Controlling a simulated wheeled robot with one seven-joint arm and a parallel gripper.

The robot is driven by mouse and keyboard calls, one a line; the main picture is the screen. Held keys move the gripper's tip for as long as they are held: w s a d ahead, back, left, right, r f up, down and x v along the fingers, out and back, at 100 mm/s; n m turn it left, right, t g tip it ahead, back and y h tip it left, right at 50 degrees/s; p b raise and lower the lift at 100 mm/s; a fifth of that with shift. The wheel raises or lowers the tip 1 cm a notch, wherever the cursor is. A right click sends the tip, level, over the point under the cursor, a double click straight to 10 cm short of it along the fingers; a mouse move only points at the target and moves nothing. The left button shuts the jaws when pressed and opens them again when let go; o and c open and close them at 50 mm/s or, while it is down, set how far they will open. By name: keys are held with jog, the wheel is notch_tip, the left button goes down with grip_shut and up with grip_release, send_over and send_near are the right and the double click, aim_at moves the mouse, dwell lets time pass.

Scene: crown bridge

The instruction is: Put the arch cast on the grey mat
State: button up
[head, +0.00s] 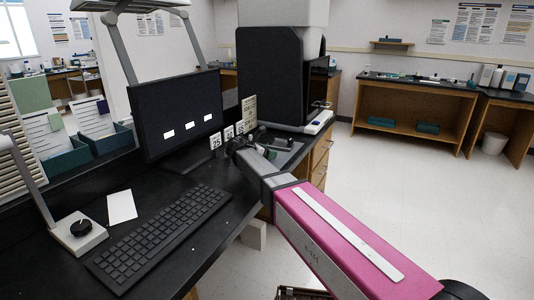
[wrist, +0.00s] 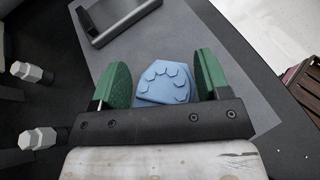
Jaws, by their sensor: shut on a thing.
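The arch cast (wrist: 165,82) is a light blue block with a ring of raised tooth shapes. In the wrist view it sits between the green fingers of my gripper (wrist: 163,70), which is shut on it. The grey mat (wrist: 225,55) lies beneath the gripper and the cast in the wrist view. I cannot tell whether the cast touches the mat. In the head view my gripper (head: 240,147) is at the far end of my arm, over the bench beside the grey mat (head: 292,154); the cast is hidden there.
A dark grey framed object (wrist: 118,18) lies on the mat's far side. White hexagonal-topped pieces (wrist: 38,138) stand left of the gripper. Numbered cards (head: 216,142), a monitor (head: 180,112) and a keyboard (head: 160,235) are on the bench. A dark cabinet (head: 268,75) stands behind.

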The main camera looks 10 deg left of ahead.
jog(key=shift+c, duration=0.6)
jog(key=o, duration=1.4)
jog(key=v, duration=1.2)
jog(key=shift+r, duration=0.1)
